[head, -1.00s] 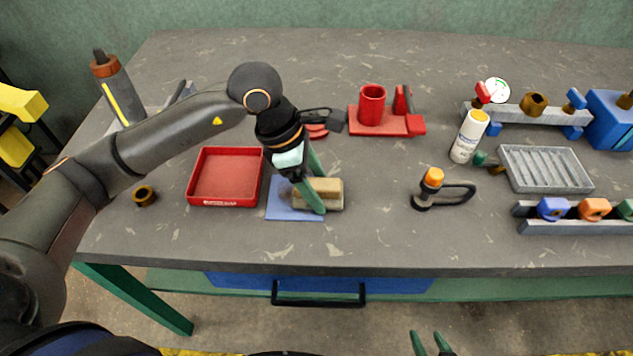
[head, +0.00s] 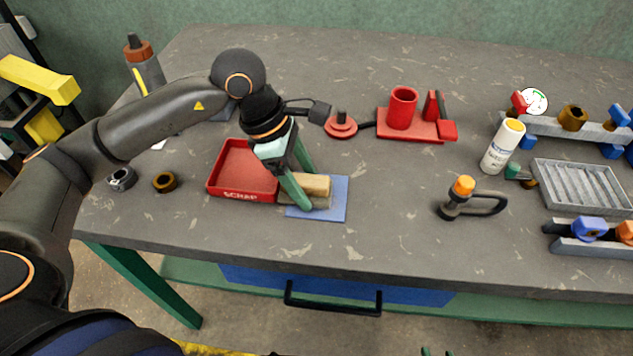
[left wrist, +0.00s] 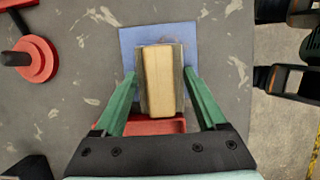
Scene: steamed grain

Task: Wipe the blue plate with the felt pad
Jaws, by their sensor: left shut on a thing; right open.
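The blue plate (head: 335,202) is a flat square sheet on the workbench, and it also shows in the left wrist view (left wrist: 183,36). The felt pad (head: 318,186) is a tan block with darker sides, over the left part of the plate and close to the red tray. My left gripper (head: 298,196) is shut on the pad; in the left wrist view its green fingers (left wrist: 160,78) sit on either side of the pad (left wrist: 159,80). The pad's underside is hidden, so contact with the plate cannot be confirmed. My right gripper (head: 437,352) shows only green fingertips at the bottom edge, open.
The red scrap tray (head: 222,188) stands directly left of the plate. An orange-capped tool with a black loop (head: 465,198) and a white spray can (head: 503,147) are to the right. A red holder (head: 416,130) is behind. Bench between plate and looped tool is clear.

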